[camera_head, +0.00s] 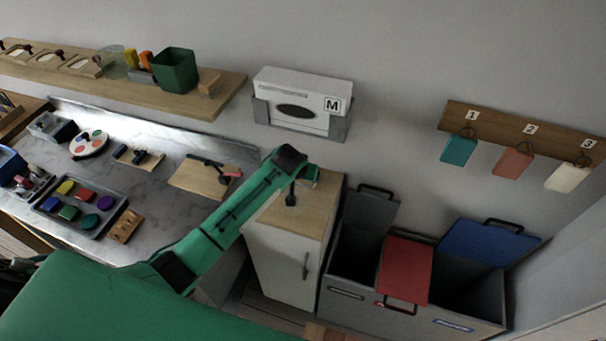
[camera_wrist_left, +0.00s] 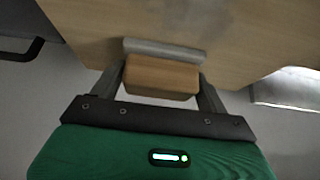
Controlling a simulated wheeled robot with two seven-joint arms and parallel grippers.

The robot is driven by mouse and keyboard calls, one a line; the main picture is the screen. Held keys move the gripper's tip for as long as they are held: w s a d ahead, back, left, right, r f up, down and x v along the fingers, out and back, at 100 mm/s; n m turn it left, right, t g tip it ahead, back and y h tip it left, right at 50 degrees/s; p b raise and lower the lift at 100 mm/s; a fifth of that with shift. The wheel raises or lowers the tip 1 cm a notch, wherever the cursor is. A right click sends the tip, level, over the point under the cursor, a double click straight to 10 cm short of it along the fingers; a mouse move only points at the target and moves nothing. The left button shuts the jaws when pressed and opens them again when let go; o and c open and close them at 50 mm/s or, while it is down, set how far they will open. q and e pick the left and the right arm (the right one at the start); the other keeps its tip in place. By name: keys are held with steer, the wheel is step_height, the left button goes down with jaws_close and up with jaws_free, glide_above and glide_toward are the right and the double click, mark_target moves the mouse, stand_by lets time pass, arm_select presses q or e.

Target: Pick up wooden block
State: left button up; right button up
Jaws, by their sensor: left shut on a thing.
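The wooden block (camera_wrist_left: 160,79) is a plain light-brown block in the left wrist view. My left gripper (camera_wrist_left: 161,72) is shut on it, with one dark finger against each side. In the head view, my green left arm reaches from the lower left to the wooden top of a white cabinet (camera_head: 284,266), with my left gripper (camera_head: 306,176) at its back edge. The block is hard to make out there. I cannot tell whether it touches the cabinet top. My right gripper is not in view.
A grey metal strip (camera_wrist_left: 165,49) lies just beyond the block. Bins with a red lid (camera_head: 405,270) and a blue lid (camera_head: 488,241) stand right of the cabinet. A wall shelf (camera_head: 130,88) and a cluttered counter (camera_head: 150,200) are at left.

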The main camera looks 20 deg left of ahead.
arm_select(q)
steer(key=shift+s+r, duration=0.1)
steer(key=shift+r, duration=0.05)
step_height(320, 180, up, 7)
steer(key=b, duration=0.2)
steer(key=shift+b, duration=0.35)
steer(key=s+b, duration=0.3)
steer(key=s, duration=1.6)
steer(key=shift+s+a+f, duration=0.2)
steer(key=shift+s+a, duration=0.1)
steer(key=shift+s, duration=0.05)
